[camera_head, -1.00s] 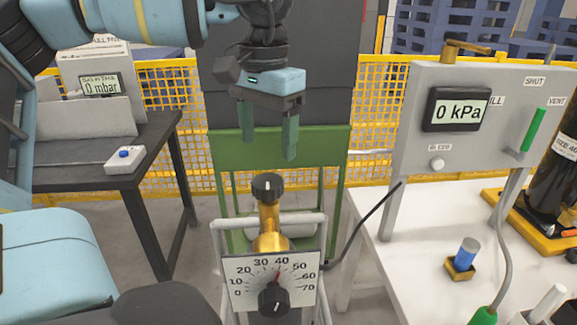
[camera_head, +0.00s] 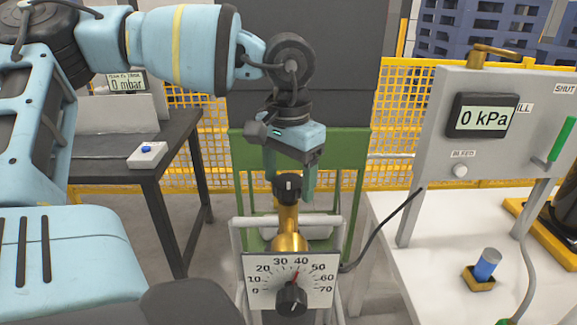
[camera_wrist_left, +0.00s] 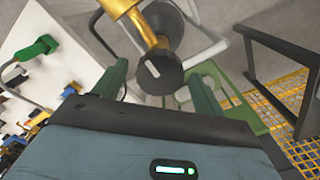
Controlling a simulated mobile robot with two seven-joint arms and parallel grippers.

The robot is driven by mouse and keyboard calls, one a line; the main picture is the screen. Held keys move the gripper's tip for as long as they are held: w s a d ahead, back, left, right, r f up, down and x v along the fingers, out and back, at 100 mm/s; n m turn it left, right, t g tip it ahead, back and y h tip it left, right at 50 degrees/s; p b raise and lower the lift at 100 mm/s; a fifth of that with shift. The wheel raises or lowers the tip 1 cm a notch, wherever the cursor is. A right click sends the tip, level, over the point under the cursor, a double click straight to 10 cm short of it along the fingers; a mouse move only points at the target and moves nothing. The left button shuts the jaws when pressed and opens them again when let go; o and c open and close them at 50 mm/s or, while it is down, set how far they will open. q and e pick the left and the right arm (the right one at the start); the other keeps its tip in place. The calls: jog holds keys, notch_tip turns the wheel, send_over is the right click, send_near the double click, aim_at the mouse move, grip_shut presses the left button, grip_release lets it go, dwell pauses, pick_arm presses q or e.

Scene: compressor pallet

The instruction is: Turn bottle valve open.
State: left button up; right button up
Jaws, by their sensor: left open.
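The bottle valve is a black knob (camera_head: 288,188) with a white mark, on top of a brass bottle neck (camera_head: 288,225). My left gripper (camera_head: 290,190) is open, and its two green fingers hang down on either side of the knob. In the left wrist view the knob (camera_wrist_left: 158,72) lies just beyond and between the open fingertips; I cannot tell if either finger touches it. Below is a dial plate (camera_head: 262,285) marked 0 to 70, with a black knob (camera_head: 291,299) and a red pointer near 40. My right gripper is not in view.
A dark table (camera_head: 110,150) with a 0 mbar display is at the left. A black hose (camera_head: 385,230) runs right of the bottle.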

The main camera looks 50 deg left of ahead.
pick_arm(q)
jog(key=c, duration=1)
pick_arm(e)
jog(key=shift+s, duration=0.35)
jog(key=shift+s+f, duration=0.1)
